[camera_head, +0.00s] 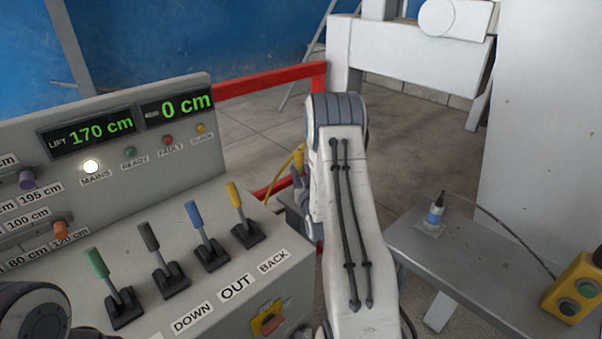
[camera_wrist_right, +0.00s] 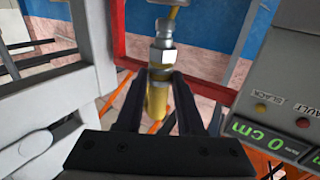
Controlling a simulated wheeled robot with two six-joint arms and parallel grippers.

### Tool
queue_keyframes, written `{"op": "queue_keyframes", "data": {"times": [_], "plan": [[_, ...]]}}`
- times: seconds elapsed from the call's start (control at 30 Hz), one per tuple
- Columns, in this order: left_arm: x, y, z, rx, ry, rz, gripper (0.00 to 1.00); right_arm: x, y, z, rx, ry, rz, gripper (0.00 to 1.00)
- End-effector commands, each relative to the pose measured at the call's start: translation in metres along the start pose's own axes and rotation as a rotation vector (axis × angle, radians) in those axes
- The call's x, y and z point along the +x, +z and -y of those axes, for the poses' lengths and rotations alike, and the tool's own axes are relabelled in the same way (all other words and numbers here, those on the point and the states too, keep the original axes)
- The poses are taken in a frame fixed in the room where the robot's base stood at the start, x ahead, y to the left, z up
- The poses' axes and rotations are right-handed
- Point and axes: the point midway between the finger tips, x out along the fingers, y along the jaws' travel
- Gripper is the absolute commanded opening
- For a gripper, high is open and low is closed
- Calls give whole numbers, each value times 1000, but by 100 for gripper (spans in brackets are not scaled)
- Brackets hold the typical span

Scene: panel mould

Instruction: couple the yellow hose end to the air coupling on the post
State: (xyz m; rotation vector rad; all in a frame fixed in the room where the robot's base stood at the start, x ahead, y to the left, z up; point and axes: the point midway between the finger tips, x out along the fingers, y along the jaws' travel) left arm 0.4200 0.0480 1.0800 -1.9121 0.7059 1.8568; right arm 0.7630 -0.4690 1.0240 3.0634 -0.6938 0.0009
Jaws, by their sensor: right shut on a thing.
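My right gripper (camera_wrist_right: 158,86) is shut on the yellow hose end (camera_wrist_right: 157,101) in the right wrist view. The yellow sleeve stands between the two dark fingers. A metal fitting with a hex nut (camera_wrist_right: 160,61) is in line with it above, and a yellow hose (camera_wrist_right: 173,14) shows at the top edge. In the head view a yellow hose (camera_head: 284,177) hangs beside my right forearm, which hides most of the gripper. I cannot make out the air coupling or its post for certain. My left gripper is not in view.
A grey control panel (camera_head: 135,250) with several levers stands at the left. A red rail (camera_head: 270,80) runs behind it. A grey bench (camera_head: 450,255) at the right bears a small blue-banded item (camera_head: 435,215) and a yellow button box (camera_head: 575,289).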

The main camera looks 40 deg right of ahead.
Motion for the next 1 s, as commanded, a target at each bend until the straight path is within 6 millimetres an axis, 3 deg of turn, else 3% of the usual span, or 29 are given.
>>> {"op": "queue_keyframes", "data": {"times": [1.0], "plan": [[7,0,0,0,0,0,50,0,0,0,0,0,-1,0]]}}
